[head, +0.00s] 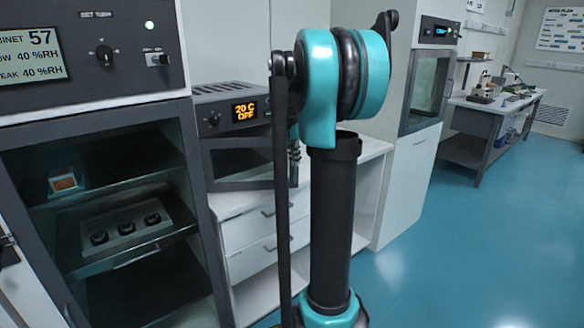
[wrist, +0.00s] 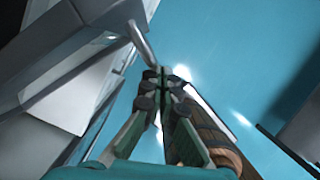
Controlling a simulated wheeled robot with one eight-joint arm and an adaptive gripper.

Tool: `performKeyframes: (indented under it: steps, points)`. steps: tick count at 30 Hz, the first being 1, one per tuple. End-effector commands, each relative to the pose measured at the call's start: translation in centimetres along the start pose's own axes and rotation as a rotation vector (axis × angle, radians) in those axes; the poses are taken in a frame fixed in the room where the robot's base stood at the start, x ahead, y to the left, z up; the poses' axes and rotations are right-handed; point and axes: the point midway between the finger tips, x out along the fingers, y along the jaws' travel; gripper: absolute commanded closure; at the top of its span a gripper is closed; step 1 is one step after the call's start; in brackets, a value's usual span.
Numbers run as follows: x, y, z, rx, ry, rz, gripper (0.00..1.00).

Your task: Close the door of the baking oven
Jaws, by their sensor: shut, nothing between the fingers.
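The baking oven (head: 224,118) is a grey box with an orange "20 C OFF" display, standing on a white counter. Its dark-windowed, grey-framed door (head: 232,164) is below the display, partly hidden behind my arm; how far it stands open is unclear. In the wrist view, a grey panel (wrist: 65,45), apparently part of the oven, fills the upper left, with a silver bar handle (wrist: 142,42) at its edge. My gripper (wrist: 163,72) is shut and empty, its tips close to the lower end of the bar; contact cannot be told.
A humidity cabinet (head: 90,88) reading 57 stands at left. White drawers (head: 262,240) are below the oven. A tall cabinet (head: 410,180) with a glass door stands right of my arm. The blue floor (head: 460,250) at right is clear.

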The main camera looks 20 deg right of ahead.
Motion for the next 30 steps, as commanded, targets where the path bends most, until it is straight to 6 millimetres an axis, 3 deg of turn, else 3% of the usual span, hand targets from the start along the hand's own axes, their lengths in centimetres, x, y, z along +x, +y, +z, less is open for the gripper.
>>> performKeyframes:
  steps: [6, 15, 24, 30]
  points:
    - [1.3, 4.0, 5.2, 0.001, 0.0, 0.0, 1.0]
    - [2.5, 9.5, 10.1, -0.001, 0.0, 0.0, 1.0]
    - [3.1, 13.3, 12.5, 0.0, 0.0, 0.0, 1.0]
    - [3.2, 14.5, 13.0, 0.0, 0.0, 0.0, 1.0]
